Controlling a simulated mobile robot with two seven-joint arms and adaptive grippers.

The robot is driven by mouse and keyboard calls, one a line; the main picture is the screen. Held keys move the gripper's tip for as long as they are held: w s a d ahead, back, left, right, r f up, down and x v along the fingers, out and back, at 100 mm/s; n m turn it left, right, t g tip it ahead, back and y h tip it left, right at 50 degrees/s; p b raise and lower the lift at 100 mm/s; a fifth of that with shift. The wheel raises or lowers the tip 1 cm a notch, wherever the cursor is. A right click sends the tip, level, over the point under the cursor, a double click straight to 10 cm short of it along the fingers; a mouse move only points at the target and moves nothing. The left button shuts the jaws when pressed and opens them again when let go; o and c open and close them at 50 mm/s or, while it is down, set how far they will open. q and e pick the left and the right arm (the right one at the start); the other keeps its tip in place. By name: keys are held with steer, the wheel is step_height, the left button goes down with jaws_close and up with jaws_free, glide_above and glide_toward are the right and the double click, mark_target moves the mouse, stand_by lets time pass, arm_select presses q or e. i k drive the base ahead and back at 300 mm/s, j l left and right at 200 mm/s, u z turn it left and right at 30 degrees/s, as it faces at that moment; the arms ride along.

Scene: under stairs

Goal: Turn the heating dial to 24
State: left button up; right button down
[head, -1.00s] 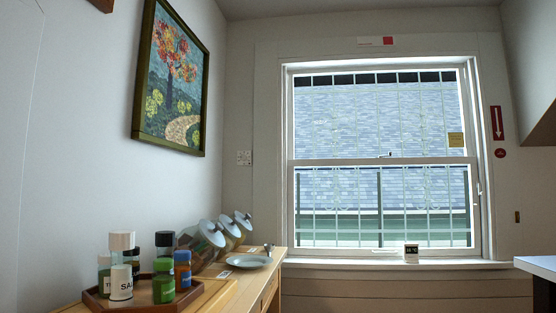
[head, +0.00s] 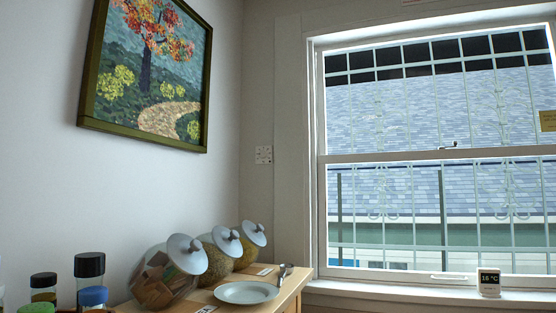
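A small white device (head: 489,284) with a dark screen stands on the windowsill at the lower right. Its screen shows a number that looks like 18 °C. I cannot make out a dial on it, and no other heating dial shows clearly. Neither of my grippers is in view.
A wooden counter (head: 290,292) along the left wall holds several lidded glass jars (head: 168,272), a plate (head: 246,292) and bottles (head: 90,280). A framed tree picture (head: 148,75) hangs above. A barred window (head: 440,155) fills the right.

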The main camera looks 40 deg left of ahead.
mark_target(262, 154)
steer(key=i, duration=1.7)
